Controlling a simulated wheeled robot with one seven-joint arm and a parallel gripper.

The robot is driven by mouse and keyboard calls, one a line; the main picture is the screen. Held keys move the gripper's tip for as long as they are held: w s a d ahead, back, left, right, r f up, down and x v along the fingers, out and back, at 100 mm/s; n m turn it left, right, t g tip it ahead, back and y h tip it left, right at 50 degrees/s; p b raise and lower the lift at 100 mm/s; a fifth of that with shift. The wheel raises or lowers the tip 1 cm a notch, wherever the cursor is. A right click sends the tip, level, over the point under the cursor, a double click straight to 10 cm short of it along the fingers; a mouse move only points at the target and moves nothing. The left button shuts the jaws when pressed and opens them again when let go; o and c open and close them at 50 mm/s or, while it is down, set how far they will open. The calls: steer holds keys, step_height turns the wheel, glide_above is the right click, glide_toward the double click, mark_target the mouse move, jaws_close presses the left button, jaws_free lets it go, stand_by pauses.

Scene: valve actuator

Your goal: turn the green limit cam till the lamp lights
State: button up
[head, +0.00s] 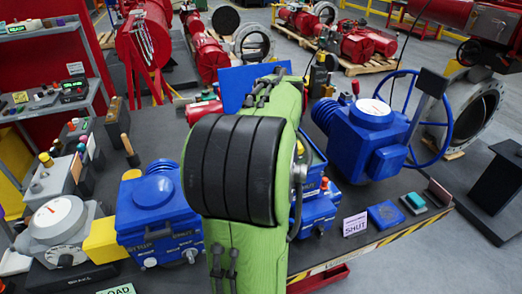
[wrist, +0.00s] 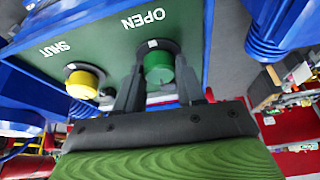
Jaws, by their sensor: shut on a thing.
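The green limit cam (wrist: 158,66) is a short round knob on a dark green panel (wrist: 110,38), under the word OPEN in the wrist view. My gripper (wrist: 159,80) has one finger on each side of the cam and is shut on it. The yellow cam (wrist: 83,82) sits to the left by the word SHUT, apart from my fingers. In the head view my green and black arm hides my gripper and the green cam. Part of a blue actuator housing (head: 318,211) shows just right of the arm. I cannot make out for sure which lamp belongs to the cam, or whether it is lit.
Another blue actuator (head: 160,215) stands left of my arm, and a blue one with a handwheel (head: 372,135) stands right. A SHUT card (head: 355,225), a blue pad (head: 385,214) and a teal block (head: 413,203) lie near the bench's striped front edge.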

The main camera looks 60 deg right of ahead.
steer(key=shift+n, duration=0.6)
steer(key=o, duration=1)
steer(key=shift+y, duration=0.3)
steer(key=shift+o, duration=0.2)
steer(key=p+v, duration=0.5)
steer(key=v, duration=1)
steer(key=shift+s+a+r, duration=0.2)
steer(key=shift+s+r, duration=0.05)
